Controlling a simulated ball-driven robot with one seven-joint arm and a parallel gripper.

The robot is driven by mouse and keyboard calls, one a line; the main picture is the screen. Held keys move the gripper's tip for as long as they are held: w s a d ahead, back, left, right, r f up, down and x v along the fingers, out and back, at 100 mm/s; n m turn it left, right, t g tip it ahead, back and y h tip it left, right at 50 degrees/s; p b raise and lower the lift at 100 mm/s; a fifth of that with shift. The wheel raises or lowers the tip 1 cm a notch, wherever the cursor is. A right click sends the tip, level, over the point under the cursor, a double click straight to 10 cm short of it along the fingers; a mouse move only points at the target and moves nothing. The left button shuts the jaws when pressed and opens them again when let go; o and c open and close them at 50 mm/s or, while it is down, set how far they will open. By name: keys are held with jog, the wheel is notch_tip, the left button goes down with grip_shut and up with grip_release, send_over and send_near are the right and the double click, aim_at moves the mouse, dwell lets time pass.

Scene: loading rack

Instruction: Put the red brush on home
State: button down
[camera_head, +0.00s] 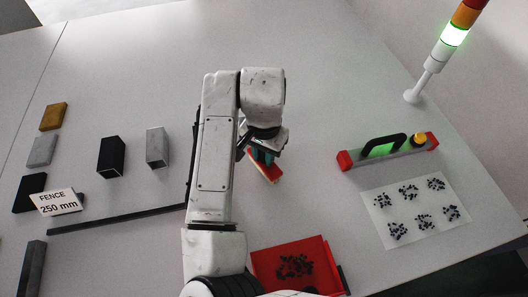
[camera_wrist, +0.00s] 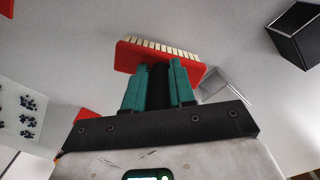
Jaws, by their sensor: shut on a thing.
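The red brush (camera_head: 268,172) has a red back and pale bristles. In the wrist view the brush (camera_wrist: 128,54) lies across my fingertips, with its bristle row along the far side. My gripper (camera_head: 262,155) has teal fingers and is shut on the brush; the fingers also show in the wrist view (camera_wrist: 160,80). In the head view the brush is tilted beside my arm, over the middle of the table; its height above the surface is hard to tell. Part of the brush is hidden by my gripper. No place labelled home can be read in these views.
A red tray-like piece (camera_head: 315,253) with dark bits lies at the front. A white sheet (camera_head: 408,211) with several dark piles and a level-like bar (camera_head: 360,157) are right. Blocks (camera_head: 157,147), a fence sign (camera_head: 57,202) and a dark rail (camera_head: 120,218) are left. A signal lamp (camera_head: 424,80) stands at back right.

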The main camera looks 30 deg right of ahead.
jog(key=shift+f, duration=0.4)
jog(key=shift+f, duration=0.1)
jog(key=c, duration=0.9)
grip_release()
jog(key=shift+c, duration=0.2)
notch_tip(320, 180, up, 12)
jog(key=shift+r+b, duration=0.15)
jog(key=shift+b, duration=0.35)
